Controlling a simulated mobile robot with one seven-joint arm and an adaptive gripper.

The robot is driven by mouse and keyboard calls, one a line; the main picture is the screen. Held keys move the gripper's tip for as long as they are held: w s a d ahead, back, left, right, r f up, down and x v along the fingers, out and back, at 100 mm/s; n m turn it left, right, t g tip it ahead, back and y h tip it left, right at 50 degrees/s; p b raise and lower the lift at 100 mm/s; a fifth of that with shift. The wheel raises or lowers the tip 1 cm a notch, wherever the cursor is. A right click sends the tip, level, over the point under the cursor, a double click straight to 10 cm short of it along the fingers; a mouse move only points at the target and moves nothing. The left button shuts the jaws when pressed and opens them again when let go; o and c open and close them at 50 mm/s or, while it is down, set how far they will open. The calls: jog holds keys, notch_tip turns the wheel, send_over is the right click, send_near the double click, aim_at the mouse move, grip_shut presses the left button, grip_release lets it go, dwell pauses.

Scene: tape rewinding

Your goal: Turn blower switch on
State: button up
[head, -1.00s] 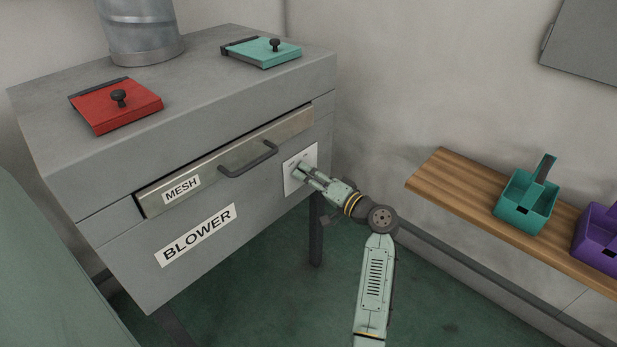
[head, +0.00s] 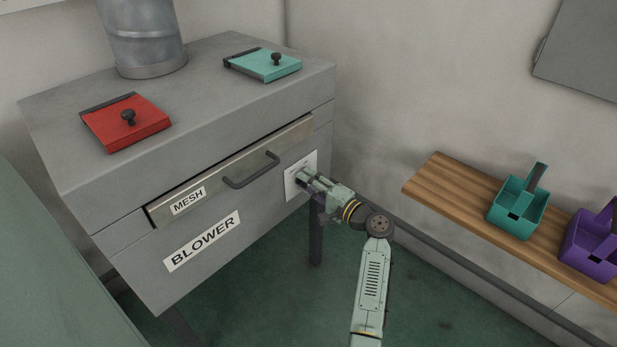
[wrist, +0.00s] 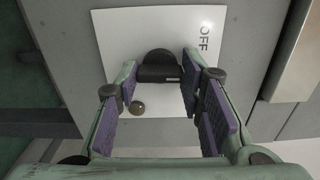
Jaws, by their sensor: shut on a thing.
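The blower switch is a dark rounded knob (wrist: 160,62) on a white plate (wrist: 118,35) on the cabinet front. The plate (head: 310,160) also shows in the head view, right of the drawer handle. The word OFF is readable on the plate in the wrist view, beside the right finger. My gripper (wrist: 158,78) has its purple-padded fingers on both sides of the knob and is shut on it. In the head view my gripper (head: 301,179) covers the switch. A small brownish round piece (wrist: 137,107) sits on the plate near the left finger.
The grey blower cabinet (head: 85,181) has a MESH drawer (head: 233,172), a red hatch (head: 120,115) and a teal hatch (head: 262,65). A wooden bench (head: 440,180) at right holds a teal bin (head: 515,212) and a purple bin (head: 590,245). The floor before the cabinet is clear.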

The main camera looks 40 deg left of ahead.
jog(key=m+p, duration=0.4)
jog(key=m, duration=0.1)
jog(key=shift+m, duration=0.4)
dwell(0.3)
jog(key=o, duration=1.2)
jog(key=shift+c, duration=0.2)
jog(key=s+d, duration=0.1)
jog(key=d, duration=1.1)
